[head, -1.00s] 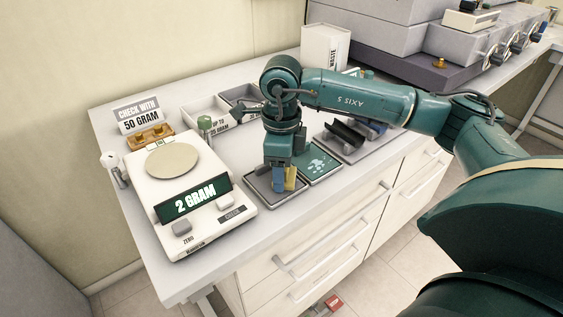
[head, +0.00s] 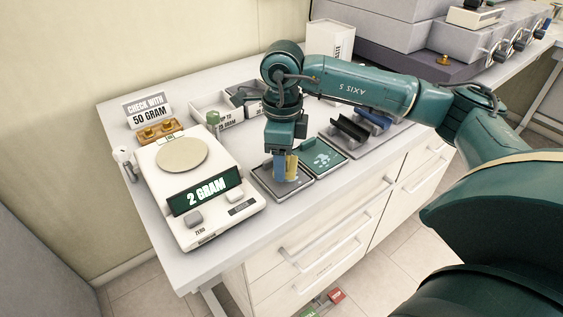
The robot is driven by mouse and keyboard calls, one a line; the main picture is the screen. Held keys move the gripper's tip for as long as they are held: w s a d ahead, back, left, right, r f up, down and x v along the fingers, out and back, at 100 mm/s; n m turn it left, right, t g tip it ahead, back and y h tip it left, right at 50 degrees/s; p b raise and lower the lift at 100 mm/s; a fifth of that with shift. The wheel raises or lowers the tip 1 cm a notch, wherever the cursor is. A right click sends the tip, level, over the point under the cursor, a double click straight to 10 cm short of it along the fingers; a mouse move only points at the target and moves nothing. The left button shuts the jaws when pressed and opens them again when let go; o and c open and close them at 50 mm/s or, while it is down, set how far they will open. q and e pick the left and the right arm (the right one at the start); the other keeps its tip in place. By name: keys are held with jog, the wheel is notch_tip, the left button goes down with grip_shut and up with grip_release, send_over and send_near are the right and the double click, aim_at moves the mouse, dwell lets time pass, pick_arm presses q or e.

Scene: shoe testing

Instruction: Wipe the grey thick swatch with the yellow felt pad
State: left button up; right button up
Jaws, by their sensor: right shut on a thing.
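My right gripper (head: 285,172) is shut on the yellow felt pad (head: 292,166) and points straight down. The pad is at the lower end of the fingers, over a dark grey square swatch in a shallow tray (head: 267,184). The pad's lower edge is at or just above the grey surface; I cannot tell whether it touches. The fingers and pad hide part of the grey surface. A teal square with pale spots (head: 323,156) lies in the adjoining tray to the right. My left gripper is not in view.
A white scale (head: 204,210) reading 2 GRAM stands left of the trays. Behind are labelled bins (head: 222,120), brass weights (head: 160,131) and a white waste box (head: 331,40). A rack with black and blue pieces (head: 362,132) stands to the right. The table's front strip is clear.

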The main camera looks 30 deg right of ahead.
jog(key=shift+d+r, duration=0.15)
jog(key=shift+r, duration=0.4)
jog(key=shift+r+p, duration=1.55)
jog(key=shift+r, duration=0.65)
